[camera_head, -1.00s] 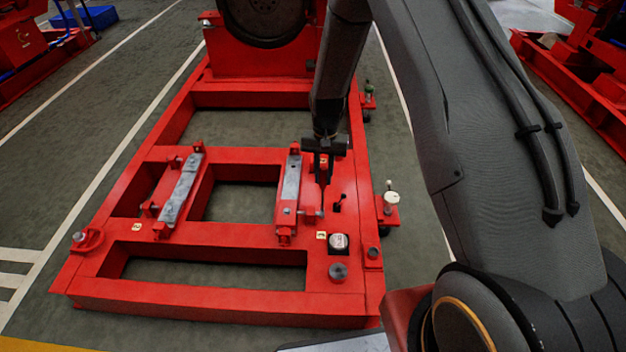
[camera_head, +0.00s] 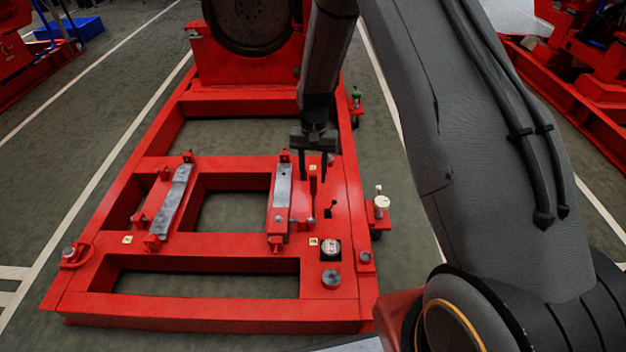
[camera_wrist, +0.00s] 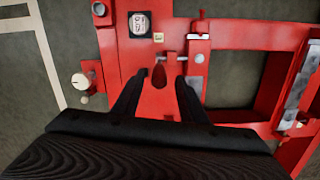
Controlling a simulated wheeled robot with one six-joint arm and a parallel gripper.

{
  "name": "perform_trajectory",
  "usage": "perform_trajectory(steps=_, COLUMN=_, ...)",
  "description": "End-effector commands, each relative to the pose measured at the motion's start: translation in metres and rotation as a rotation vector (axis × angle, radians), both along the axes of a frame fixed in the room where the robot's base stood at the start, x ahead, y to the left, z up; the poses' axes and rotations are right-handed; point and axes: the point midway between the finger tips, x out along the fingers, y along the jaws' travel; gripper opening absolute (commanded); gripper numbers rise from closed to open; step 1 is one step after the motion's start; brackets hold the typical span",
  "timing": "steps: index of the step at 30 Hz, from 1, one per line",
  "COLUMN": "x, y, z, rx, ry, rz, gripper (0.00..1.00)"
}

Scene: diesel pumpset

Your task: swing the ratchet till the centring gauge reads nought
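The ratchet (camera_head: 312,186) stands up from the red frame, right of the nearer grey-topped rail. In the wrist view its dark red grip (camera_wrist: 159,76) points toward me, with a cross bar at its far end. My gripper (camera_head: 313,178) is over the ratchet, fingers pointing down. In the wrist view my gripper (camera_wrist: 158,92) is open, with the grip between the fingers and a visible gap on both sides. The centring gauge (camera_head: 330,248) is a round white dial on the frame; it also shows in the wrist view (camera_wrist: 139,24). Its reading is too small to make out.
A grey round knob (camera_head: 330,279) is in front of the gauge. A white-capped part (camera_head: 381,203) sits on a side bracket. Another grey-topped rail (camera_head: 172,203) lies left, beyond a frame opening.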

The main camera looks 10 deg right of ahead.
Motion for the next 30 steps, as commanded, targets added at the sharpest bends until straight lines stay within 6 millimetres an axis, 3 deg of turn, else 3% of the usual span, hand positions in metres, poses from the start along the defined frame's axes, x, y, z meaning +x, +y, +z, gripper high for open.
perform_trajectory(steps=3, x=0.001, y=0.000, z=0.021, rx=0.001, ry=-0.001, rz=0.000, gripper=0.39)
perform_trajectory(steps=9, x=0.003, y=0.000, z=0.038, rx=0.000, ry=0.000, rz=0.000, gripper=0.39)
perform_trajectory(steps=30, x=0.003, y=0.000, z=0.040, rx=0.000, ry=0.001, rz=0.001, gripper=0.39)
